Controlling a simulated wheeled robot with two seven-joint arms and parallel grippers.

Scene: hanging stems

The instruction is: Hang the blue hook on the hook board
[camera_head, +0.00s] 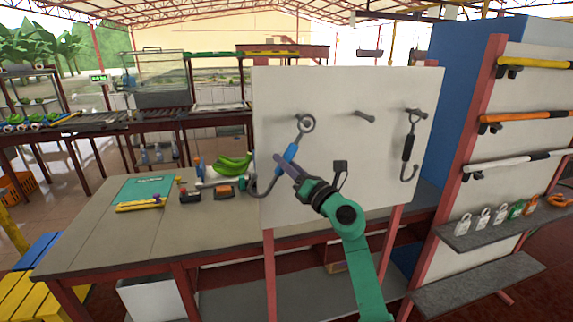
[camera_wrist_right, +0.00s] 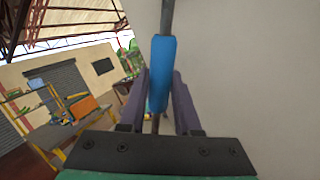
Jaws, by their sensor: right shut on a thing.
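The blue hook is a dark metal hook with a ring on top and a blue grip (camera_head: 291,152). It is tilted in front of the left part of the white hook board (camera_head: 340,85). Its ring is at the left peg's place; I cannot tell whether the peg passes through it. My right gripper (camera_head: 284,160) is shut on the blue grip. In the right wrist view the blue grip (camera_wrist_right: 161,72) is between the two purple fingers. The middle peg (camera_head: 364,116) is bare. My left gripper is not in view.
A black-gripped hook (camera_head: 408,145) hangs on the board's right peg. A table (camera_head: 95,235) at left bears bananas (camera_head: 235,164), a green mat (camera_head: 145,190) and tools. A red-framed rack (camera_head: 478,120) with padlocks stands at right. The board's lower middle is mostly clear.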

